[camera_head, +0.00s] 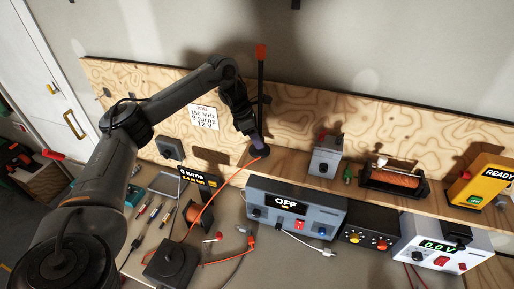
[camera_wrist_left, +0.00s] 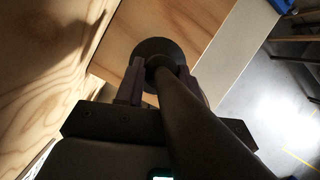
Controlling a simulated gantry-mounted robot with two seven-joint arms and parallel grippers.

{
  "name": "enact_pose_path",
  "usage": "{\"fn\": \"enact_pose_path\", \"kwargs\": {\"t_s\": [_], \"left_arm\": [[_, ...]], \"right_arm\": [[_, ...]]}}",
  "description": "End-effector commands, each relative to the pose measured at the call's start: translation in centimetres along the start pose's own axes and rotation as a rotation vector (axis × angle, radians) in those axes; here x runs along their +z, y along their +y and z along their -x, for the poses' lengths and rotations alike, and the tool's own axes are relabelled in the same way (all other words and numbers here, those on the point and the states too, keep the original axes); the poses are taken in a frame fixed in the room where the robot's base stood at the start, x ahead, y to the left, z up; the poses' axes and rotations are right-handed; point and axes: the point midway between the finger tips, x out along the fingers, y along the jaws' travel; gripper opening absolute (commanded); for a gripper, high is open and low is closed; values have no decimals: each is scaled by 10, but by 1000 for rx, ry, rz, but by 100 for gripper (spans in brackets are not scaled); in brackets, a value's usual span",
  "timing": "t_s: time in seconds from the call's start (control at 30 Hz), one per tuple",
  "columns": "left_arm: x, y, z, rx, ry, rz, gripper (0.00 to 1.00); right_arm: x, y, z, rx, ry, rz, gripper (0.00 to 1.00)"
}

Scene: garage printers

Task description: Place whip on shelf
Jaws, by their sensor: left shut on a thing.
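The whip (camera_head: 261,85) is a thin black rod with a red-orange tip and a round dark base (camera_head: 258,152). It stands nearly upright in the head view. My left gripper (camera_head: 257,141) is shut on its lower part, just above the base. In the left wrist view, the whip (camera_wrist_left: 190,115) runs between my gripper fingers (camera_wrist_left: 158,82) to the round base (camera_wrist_left: 153,48). The wooden shelf (camera_head: 437,207) runs along the back panel. The base shows against the shelf's left end; I cannot tell whether it touches. My right gripper is out of view.
A grey box (camera_head: 325,157), a copper coil (camera_head: 394,179) and a yellow READY unit (camera_head: 482,180) stand along the shelf. A blue-grey OFF unit (camera_head: 296,208) sits below. An orange cable (camera_head: 213,197) runs down from near the base to the cluttered bench.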

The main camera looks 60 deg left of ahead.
Motion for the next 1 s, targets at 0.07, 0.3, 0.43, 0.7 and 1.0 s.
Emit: {"fn": "enact_pose_path", "kwargs": {"t_s": [0.07, 0.3, 0.43, 0.7, 1.0], "left_arm": [[-6, 1, -14, -1, 2, 1, 0], [-15, 2, -35, -1, 0, 1, 0], [-15, 3, -35, 0, 2, 1, 0], [-16, 2, -36, -1, 5, 1, 61], [-15, 2, -35, 0, 2, 1, 67]], "right_arm": [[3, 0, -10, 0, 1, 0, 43], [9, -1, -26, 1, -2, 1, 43], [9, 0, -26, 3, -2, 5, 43], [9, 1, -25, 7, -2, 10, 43], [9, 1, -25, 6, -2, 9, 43]]}}
